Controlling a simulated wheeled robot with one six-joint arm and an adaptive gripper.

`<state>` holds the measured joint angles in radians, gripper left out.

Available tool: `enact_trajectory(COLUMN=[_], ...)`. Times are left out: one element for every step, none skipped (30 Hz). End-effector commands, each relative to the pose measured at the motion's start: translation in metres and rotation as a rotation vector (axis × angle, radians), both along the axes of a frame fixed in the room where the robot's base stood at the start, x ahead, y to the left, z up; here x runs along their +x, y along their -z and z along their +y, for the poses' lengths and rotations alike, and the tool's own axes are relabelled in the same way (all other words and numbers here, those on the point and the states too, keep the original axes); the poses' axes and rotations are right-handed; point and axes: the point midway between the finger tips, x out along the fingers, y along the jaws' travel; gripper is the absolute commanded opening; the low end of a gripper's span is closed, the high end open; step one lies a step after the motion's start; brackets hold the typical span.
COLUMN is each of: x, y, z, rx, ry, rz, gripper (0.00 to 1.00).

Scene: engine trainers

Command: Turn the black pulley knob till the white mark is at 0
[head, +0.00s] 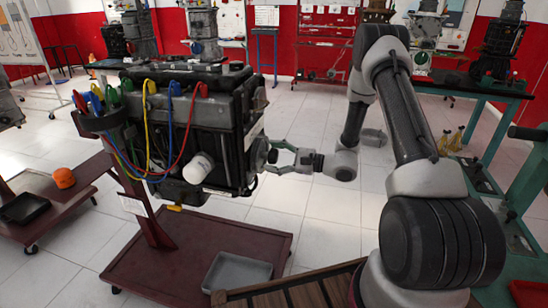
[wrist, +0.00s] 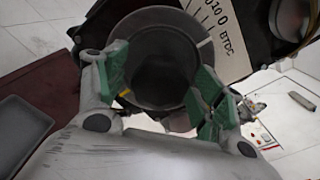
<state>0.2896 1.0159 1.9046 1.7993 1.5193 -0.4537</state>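The black pulley knob (head: 259,155) sits on the right side of the engine block. In the wrist view it is a dark grey round cup (wrist: 163,60) seen nearly face on. A white scale plate (wrist: 222,32) with black ticks, "0", "10" and "BTDC" stands beside its upper right rim.
The engine block (head: 205,125) carries coloured cables and a white filter. It stands on a dark red trolley (head: 170,262) with a grey tray (head: 237,272). A green-framed bench (head: 530,190) is at the right.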

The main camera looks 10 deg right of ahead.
Motion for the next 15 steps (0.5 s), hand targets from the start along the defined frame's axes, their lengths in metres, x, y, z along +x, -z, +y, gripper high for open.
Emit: enact_trajectory(x=[0.000, 0.000, 0.000, 0.000, 0.000, -0.001, -0.002, -0.003, -0.005, -0.007, -0.010, -0.014, -0.017, -0.021, -0.026], y=[0.000, 0.000, 0.000, 0.000, 0.000, 0.000, 0.000, 0.000, 0.000, 0.000, 0.000, 0.000, 0.000, 0.000, 0.000], z=[0.000, 0.000, 0.000, 0.000, 0.000, -0.002, -0.004, -0.006, -0.010, -0.015, -0.020, -0.027, -0.033, -0.039, -0.047], rx=[0.000, 0.000, 0.000, 0.000, 0.000, 0.000, 0.001, 0.001, 0.000, 0.001, 0.001, 0.000, 0.000, 0.000, 0.001], ry=[0.000, 0.000, 0.000, 0.000, 0.000, 0.000, 0.001, 0.001, 0.002, 0.004, 0.004, 0.004, 0.006, 0.004, 0.006], rz=[0.000, 0.000, 0.000, 0.000, 0.000, 0.000, 0.000, 0.000, 0.000, 0.001, 0.001, 0.001, 0.001, 0.001, 0.000], gripper=[0.68, 0.68, 0.68, 0.68, 0.68, 0.68, 0.68, 0.68, 0.68, 0.68, 0.68, 0.68, 0.68, 0.68, 0.68])
